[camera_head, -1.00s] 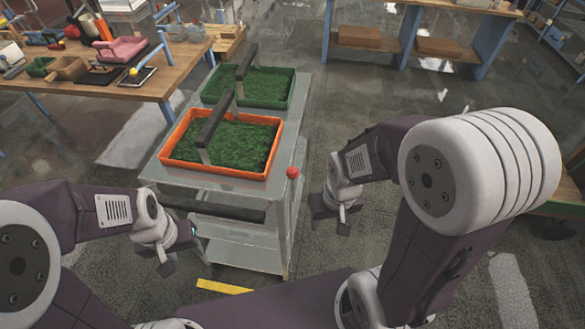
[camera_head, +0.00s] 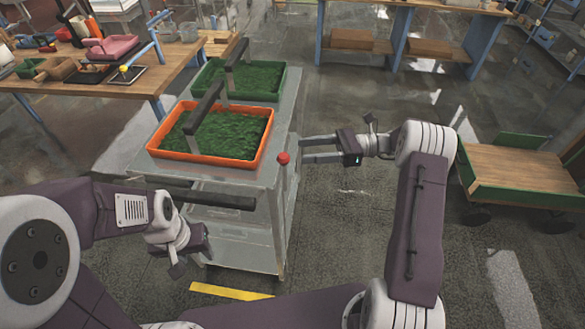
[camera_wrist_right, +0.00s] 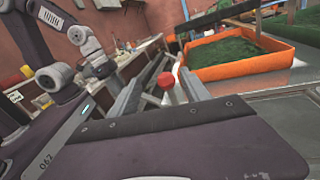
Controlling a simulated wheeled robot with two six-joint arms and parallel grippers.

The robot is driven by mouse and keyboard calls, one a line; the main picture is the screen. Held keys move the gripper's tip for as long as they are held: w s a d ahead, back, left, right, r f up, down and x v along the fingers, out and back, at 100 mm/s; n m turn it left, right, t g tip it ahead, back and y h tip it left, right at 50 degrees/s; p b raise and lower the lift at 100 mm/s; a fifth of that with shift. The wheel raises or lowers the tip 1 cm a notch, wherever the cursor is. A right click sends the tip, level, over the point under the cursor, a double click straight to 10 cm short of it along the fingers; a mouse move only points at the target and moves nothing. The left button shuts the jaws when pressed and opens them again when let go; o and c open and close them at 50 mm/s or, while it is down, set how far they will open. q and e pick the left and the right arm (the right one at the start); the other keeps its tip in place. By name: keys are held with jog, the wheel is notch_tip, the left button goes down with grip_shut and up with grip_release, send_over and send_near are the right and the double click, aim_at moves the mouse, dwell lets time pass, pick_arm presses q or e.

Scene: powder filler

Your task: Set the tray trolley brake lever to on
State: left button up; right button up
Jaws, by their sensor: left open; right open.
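The tray trolley (camera_head: 235,228) is a grey cart. Its brake lever shows as a red ball knob (camera_head: 283,158) at the near right corner of the top; the lever's stem is mostly hidden. My right gripper (camera_head: 303,149) is open and empty at the trolley's right side, its fingers pointing left with tips just short of the knob. In the right wrist view the knob (camera_wrist_right: 166,80) appears between the two fingers, and I see no contact. My left gripper (camera_head: 192,262) is open and empty, low in front of the trolley's near left side.
An orange tray (camera_head: 205,161) and a green tray (camera_head: 285,80), both with green contents and dark handles, stand on the trolley. A dark bar (camera_head: 210,198) crosses its front. A workbench (camera_head: 150,85) stands at back left. A green-edged wooden cart (camera_head: 520,170) is at right.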

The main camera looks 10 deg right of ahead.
aim_at(283, 158)
jog(key=shift+m+t, duration=0.5)
jog(key=shift+m, duration=0.1)
jog(key=a+f, duration=0.1)
jog(key=a, duration=0.1)
jog(key=a+p, duration=0.1)
jog(key=a, duration=0.2)
jog(key=a+f+p, duration=0.1)
jog(key=a, duration=0.1)
jog(key=shift+w+a+f, duration=0.2)
jog(key=shift+w+f, duration=0.15)
jog(key=shift+w, duration=0.05)
pick_arm(q)
jog(key=shift+a+r, duration=0.2)
jog(key=shift+r, duration=0.5)
pick_arm(e)
jog(key=shift+c, duration=0.3)
grip_shut()
